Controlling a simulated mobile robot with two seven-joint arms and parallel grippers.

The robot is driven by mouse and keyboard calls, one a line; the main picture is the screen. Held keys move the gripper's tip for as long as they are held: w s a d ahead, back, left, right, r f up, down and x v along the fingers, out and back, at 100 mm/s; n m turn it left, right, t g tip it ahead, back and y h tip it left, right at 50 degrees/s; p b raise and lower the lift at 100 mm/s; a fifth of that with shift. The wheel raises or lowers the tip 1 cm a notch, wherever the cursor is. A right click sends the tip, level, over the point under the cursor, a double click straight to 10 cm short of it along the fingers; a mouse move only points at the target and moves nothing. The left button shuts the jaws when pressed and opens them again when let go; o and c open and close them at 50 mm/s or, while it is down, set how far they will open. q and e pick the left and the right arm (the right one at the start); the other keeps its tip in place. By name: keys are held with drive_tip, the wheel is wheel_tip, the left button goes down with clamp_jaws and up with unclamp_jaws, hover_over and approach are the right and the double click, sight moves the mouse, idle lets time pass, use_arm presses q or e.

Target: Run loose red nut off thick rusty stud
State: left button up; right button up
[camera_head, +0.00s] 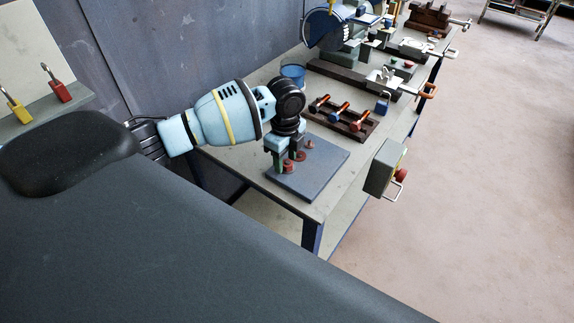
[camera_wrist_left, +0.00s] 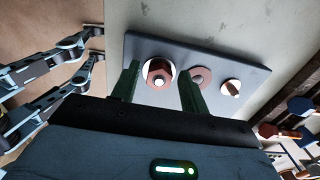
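A grey plate (camera_head: 318,172) lies on the near end of the bench and carries three upright studs. The nearest stud bears a reddish-brown hex nut (camera_head: 289,167), which also shows in the left wrist view (camera_wrist_left: 160,74) with the stud end in its middle. A middle stud (camera_wrist_left: 198,78) has a rusty round piece around it. The third stud (camera_wrist_left: 231,87) stands at the far right of the row. My left gripper (camera_head: 284,161) points down over the plate. Its green fingers stand on either side of the hex nut, apart from it, with nothing held. My right gripper does not show.
Behind the plate are a rack (camera_head: 345,117) with red and blue pieces and a blue cup (camera_head: 293,74). A box (camera_head: 380,167) with a red button and a handle is at the bench's right edge. Vises and tools fill the far bench.

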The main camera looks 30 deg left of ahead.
use_arm(q)
drive_tip(key=shift+f+m, duration=0.1)
drive_tip(key=shift+m, duration=0.8)
drive_tip(key=m+b, duration=0.1)
drive_tip(key=m, duration=0.2)
drive_tip(key=shift+w+m, duration=0.1)
drive_tip(key=shift+m, duration=0.2)
drive_tip(key=m, duration=0.4)
drive_tip(key=shift+w+m+b, duration=0.15)
drive_tip(key=shift+m+b, duration=0.15)
drive_tip(key=shift+d+m, duration=0.1)
drive_tip(key=shift+m, duration=1)
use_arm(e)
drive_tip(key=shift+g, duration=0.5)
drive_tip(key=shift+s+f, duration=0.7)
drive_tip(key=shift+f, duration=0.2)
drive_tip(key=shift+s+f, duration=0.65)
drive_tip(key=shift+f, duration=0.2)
use_arm(q)
clamp_jaws()
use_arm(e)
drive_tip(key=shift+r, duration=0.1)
